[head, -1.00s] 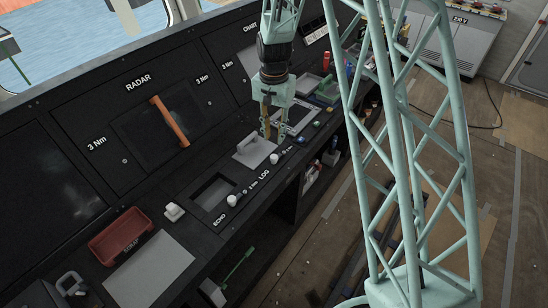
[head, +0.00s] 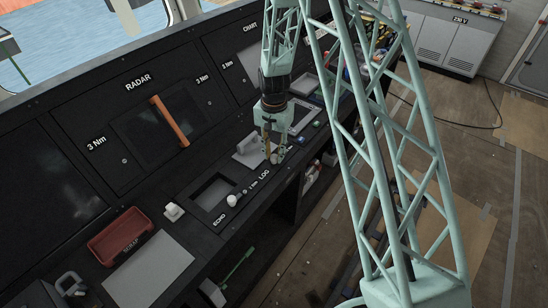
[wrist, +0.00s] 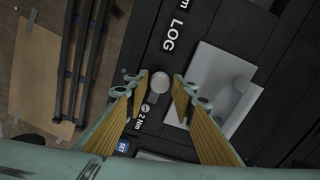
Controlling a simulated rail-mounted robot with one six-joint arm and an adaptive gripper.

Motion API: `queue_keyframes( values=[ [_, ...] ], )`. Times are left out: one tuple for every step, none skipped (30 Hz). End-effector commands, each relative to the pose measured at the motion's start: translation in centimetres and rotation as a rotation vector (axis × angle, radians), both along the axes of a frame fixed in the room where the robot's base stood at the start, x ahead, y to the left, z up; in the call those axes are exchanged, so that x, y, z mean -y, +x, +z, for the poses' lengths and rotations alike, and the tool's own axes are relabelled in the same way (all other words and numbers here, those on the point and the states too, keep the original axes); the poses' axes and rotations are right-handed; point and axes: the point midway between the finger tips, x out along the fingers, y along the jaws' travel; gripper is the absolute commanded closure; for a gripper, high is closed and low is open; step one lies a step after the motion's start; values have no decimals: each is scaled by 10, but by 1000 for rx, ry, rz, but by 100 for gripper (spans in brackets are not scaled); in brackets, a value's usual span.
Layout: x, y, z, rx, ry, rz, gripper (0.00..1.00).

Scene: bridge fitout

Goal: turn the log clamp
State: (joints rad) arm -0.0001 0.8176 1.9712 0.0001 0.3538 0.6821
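I cannot tell how far the fingertips reach down beside the knob.
A pale plate with a handle (wrist: 213,85) lies close beside the right finger. A second white knob (head: 232,200) stands by the ECHO recess (head: 212,191). A red scrap tray (head: 121,233) and an orange bar (head: 170,121) are farther left. The console edge drops to the floor.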

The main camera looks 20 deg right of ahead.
Motion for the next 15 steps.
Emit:
queue_keyframes(
  values=[
    [0,0,-4,0,0,0,77],
    [0,0,-6,0,0,0,77],
    [0,0,-9,1,0,0,77],
    [0,0,-10,1,0,0,77],
    [0,0,-12,1,0,0,77],
    [0,0,-14,1,0,0,77],
    [0,0,-15,1,0,0,77],
    [0,0,-16,0,0,0,77],
    [0,0,-17,0,0,0,77],
    [0,0,-17,0,0,0,77],
    [0,0,-18,0,0,0,77],
    [0,0,-18,0,0,0,77],
    [0,0,-18,0,0,0,77],
    [0,0,-18,1,-1,0,77],
    [0,0,-18,1,-1,0,77]
  ],
)
